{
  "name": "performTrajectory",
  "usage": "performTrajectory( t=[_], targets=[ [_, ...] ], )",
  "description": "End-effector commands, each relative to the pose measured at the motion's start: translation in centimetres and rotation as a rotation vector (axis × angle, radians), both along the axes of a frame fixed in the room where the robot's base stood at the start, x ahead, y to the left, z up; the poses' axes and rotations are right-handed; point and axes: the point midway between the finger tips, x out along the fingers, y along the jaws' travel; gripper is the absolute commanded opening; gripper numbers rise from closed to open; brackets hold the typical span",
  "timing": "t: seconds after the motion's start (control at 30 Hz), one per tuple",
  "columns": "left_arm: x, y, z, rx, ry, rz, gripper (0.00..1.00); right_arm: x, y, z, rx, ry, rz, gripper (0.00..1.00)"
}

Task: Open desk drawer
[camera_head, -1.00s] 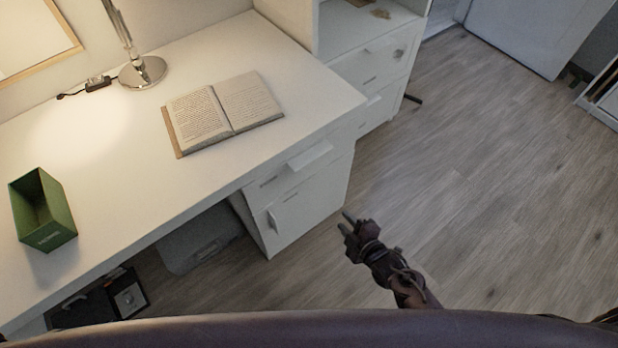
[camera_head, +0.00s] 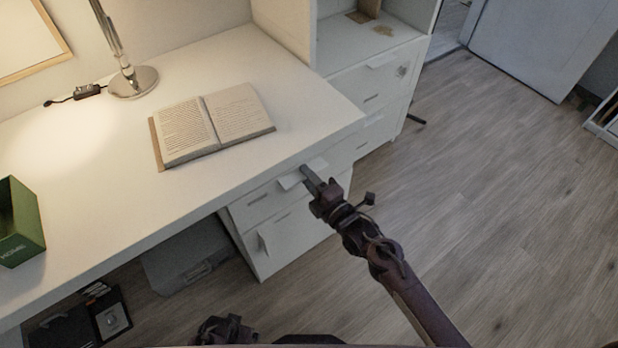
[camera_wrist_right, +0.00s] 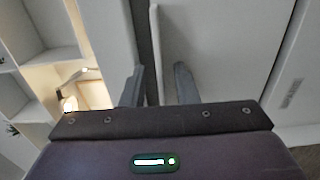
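The white desk drawer (camera_head: 258,198) is the upper front under the right end of the desk; it looks closed. Its pale handle (camera_head: 290,181) sticks out near the top edge. My right gripper (camera_head: 310,177) is at the right end of this handle. In the right wrist view, the fingers of my right gripper (camera_wrist_right: 158,84) are apart, with the handle's thin pale edge (camera_wrist_right: 155,45) between them, nearer the left finger. I cannot tell whether they touch it. My left gripper (camera_head: 225,330) shows only as a dark part at the bottom edge; its fingers are unclear.
The desk top (camera_head: 90,185) bears an open book (camera_head: 215,122), a lamp (camera_head: 133,82) and a green box (camera_head: 20,225). A cabinet door (camera_head: 290,240) is below the drawer. A shelf unit (camera_head: 375,75) stands behind. The wooden floor (camera_head: 500,190) to the right is clear.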

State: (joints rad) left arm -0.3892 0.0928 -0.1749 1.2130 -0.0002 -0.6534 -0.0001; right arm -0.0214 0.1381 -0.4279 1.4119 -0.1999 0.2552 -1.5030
Motion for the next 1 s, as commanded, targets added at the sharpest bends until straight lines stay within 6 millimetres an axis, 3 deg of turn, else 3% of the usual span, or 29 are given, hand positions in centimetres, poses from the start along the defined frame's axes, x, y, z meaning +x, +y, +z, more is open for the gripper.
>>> performTrajectory(
  t=[0.2,0.4,0.9,1.0],
  targets=[
    [0.0,0.0,0.0,0.000,0.000,-0.001,0.95,0.0,0.0,0.0,-0.001,0.001,0.000,0.26],
    [0.0,0.0,0.0,0.000,0.000,-0.001,0.95,0.0,0.0,0.0,-0.001,0.001,0.000,0.00],
    [-0.1,0.0,0.3,-0.001,-0.006,0.000,0.95,-0.6,-0.4,0.0,-0.002,0.002,0.000,0.00],
    [-1.3,0.3,-0.4,0.003,0.009,0.000,0.95,-1.5,-1.1,0.1,-0.004,0.004,0.001,0.00]
  ],
)
